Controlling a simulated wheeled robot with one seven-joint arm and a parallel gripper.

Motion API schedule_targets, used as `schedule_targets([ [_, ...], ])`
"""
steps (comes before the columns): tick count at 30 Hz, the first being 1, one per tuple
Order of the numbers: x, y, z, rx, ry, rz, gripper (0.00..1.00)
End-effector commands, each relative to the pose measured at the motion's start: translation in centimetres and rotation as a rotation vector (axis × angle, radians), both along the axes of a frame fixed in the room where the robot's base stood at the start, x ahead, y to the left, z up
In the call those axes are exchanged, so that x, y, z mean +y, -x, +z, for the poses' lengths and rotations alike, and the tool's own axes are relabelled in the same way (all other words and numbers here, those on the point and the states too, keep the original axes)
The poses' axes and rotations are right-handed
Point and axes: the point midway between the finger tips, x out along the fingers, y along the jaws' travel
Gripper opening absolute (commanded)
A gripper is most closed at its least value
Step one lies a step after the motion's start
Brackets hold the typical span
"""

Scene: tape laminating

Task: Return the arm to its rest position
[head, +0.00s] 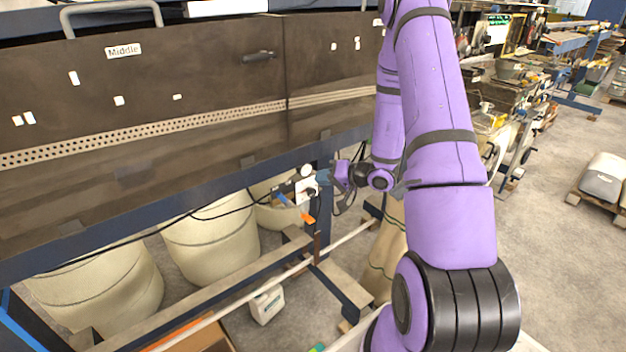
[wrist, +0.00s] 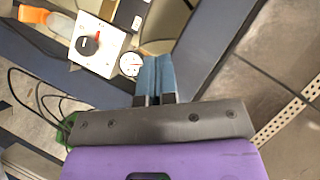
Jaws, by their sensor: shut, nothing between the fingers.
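My purple arm (head: 440,100) reaches down the right of the head view and bends back toward the machine. My gripper (head: 322,177) is at the machine's lower edge, beside a white control box (head: 304,191) with a round gauge (head: 306,171). In the wrist view my gripper (wrist: 155,78) has its blue fingers together with nothing between them. The control box with a dark knob (wrist: 97,42) and the gauge (wrist: 131,64) lie just left of the fingertips there. I cannot tell whether the fingers touch anything.
A dark machine panel labelled "Middle" (head: 124,50) and a blue frame beam (head: 180,215) run along the left. Pale bins (head: 210,238) stand beneath. Cables hang near the gripper. Grey floor (head: 545,250) is open at right, with a loaded pallet (head: 600,182).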

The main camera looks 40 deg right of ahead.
Motion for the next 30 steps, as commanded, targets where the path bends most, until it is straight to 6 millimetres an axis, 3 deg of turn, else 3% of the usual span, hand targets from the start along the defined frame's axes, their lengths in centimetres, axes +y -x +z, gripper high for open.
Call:
schedule_targets([
  [20, 0.1, 0.2, 0.3, 0.001, -0.001, 0.006, 0.00],
  [23, 0.9, 0.1, 1.5, 0.003, -0.009, 0.039, 0.00],
  [30, 6.8, 1.1, 8.3, 0.067, -0.044, 0.250, 0.00],
])
